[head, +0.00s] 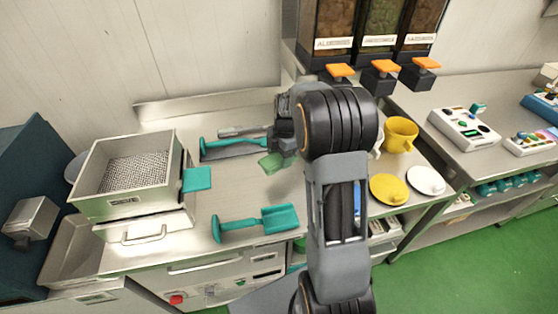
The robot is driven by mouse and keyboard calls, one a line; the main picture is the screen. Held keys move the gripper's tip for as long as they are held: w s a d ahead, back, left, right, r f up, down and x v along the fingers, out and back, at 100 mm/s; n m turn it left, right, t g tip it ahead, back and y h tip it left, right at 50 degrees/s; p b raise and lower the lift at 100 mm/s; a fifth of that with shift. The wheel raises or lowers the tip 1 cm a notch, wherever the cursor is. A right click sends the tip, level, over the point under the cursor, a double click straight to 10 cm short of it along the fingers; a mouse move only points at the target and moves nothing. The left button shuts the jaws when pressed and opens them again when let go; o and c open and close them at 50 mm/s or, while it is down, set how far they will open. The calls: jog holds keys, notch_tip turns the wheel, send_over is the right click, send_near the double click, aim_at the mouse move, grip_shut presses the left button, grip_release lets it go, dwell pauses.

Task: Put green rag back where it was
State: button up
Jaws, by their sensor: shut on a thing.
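The green rag (271,163) shows as a small pale green patch on the steel counter's back middle, just below and left of my gripper. My gripper (284,152) is over the counter, largely covered by my own wrist and arm. It is shut on the green rag. The fingertips are hard to make out, and part of the rag is hidden behind them. I cannot tell whether the rag touches the counter or hangs just above it.
A teal-handled scraper (236,147) lies left of the rag, and a teal scoop (257,223) lies in front. A steel sieve box (130,180) stands at left. A yellow mug (400,135) and yellow dish (389,188) are at right. Dispensers (382,30) stand behind.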

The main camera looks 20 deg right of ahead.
aim_at(279, 157)
jog(key=w+f, duration=0.1)
jog(key=w+d+f, duration=0.1)
jog(key=f, duration=0.1)
jog(key=shift+w+f, duration=0.2)
jog(key=shift+w, duration=0.1)
jog(key=f, duration=0.1)
jog(key=f+p, duration=0.1)
jog(key=shift+w+d+f, duration=0.1)
jog(key=shift+w+f, duration=0.1)
jog(key=shift+f, duration=0.6)
jog(key=shift+f, duration=0.2)
jog(key=o, duration=0.9)
jog(key=shift+r, duration=0.1)
